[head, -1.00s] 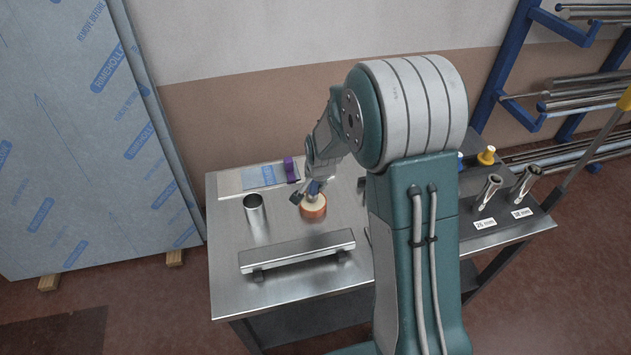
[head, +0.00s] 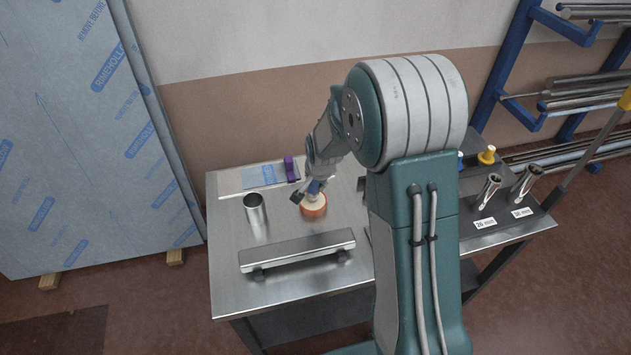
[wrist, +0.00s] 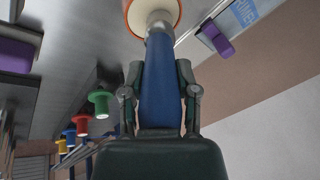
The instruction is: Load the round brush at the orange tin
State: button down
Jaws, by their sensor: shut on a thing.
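The orange tin (head: 314,209) stands on the steel bench top, with a pale, cream-coloured top face. It also shows at the top edge of the wrist view (wrist: 131,18). My gripper (head: 307,190) is above the tin in the head view. In the wrist view my gripper (wrist: 160,85) is shut on the blue handle of the round brush (wrist: 160,65). The brush's metal ferrule (wrist: 160,17) points to the tin's pale face. Its bristle end is hard to make out, and I cannot tell whether it touches the tin's contents.
A steel cup (head: 255,214) stands left of the tin. A raised steel bar (head: 297,252) lies in front. A purple block (head: 291,169) sits behind, by a film-covered sheet (head: 262,176). Labelled tubes (head: 489,190) stand at right. Coloured knobs (wrist: 100,103) show in the wrist view.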

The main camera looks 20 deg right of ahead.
jog(key=shift+r, duration=3.5)
jog(key=shift+f, duration=0.1)
jog(key=shift+w+d+f+n+y, duration=0.15)
jog(key=shift+f+n+y, duration=0.1)
jog(key=shift+f+n, duration=0.35)
jog(key=shift+w+a+f+n+y, duration=0.15)
jog(key=shift+f+n+y, duration=0.1)
jog(key=shift+n, duration=0.55)
jog(key=shift+w+d+f+n+y, duration=0.1)
jog(key=shift+w+f+n+y, duration=0.1)
jog(key=shift+f+n, duration=0.4)
jog(key=shift+w+f+n+g+y, duration=0.25)
jog(key=shift+f+n, duration=0.15)
jog(key=shift+n, duration=0.5)
jog(key=shift+w+f+n+g+y, duration=0.3)
jog(key=shift+f+n, duration=0.15)
jog(key=shift+n, duration=0.45)
jog(key=shift+w+f+n+g+y, duration=0.25)
jog(key=shift+f+n, duration=0.15)
jog(key=shift+n, duration=0.5)
